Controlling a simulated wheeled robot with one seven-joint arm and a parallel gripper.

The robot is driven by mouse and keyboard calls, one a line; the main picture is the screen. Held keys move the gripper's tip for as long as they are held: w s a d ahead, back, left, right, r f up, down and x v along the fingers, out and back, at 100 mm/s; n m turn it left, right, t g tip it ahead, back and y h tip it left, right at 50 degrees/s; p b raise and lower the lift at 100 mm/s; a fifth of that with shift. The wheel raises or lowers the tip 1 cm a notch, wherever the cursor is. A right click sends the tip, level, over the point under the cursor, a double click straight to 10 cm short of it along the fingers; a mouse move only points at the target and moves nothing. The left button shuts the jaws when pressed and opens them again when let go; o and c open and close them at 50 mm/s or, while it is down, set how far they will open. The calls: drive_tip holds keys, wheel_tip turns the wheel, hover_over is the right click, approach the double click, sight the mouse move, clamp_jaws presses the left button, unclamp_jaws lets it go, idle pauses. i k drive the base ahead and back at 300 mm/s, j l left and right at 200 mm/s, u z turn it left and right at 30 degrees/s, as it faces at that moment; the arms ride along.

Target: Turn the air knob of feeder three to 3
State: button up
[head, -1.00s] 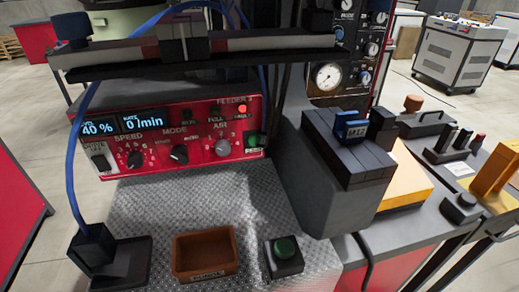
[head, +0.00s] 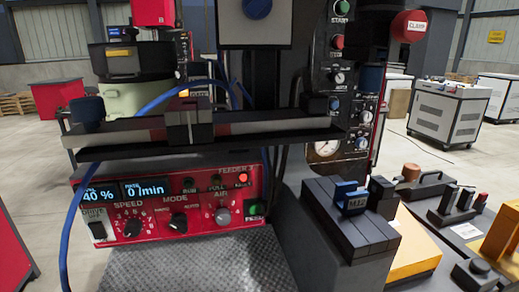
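The red control panel (head: 155,238) labelled FEEDER 3 is at the lower left in the head view. Its grey air knob (head: 222,216) is at the panel's right, under the word AIR. The knob's pointer and scale numbers are too small to read. Left of it are the black mode knob (head: 178,222) and the black speed knob (head: 133,228). The displays (head: 148,190) read 40 % and 0 /min. An orange-red lamp (head: 241,179) is lit at the top right. My gripper is not in view.
A horizontal rail (head: 260,138) crosses just above the panel, and a blue hose (head: 67,225) hangs at its left. A dark block (head: 350,228) marked M12 stands to the right. The metal plate (head: 190,268) in front of the panel looks clear where it shows.

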sight(222, 215)
drive_tip(key=j, duration=0.9)
drive_tip(key=k+j+z, duration=0.15)
drive_tip(key=j, duration=0.75)
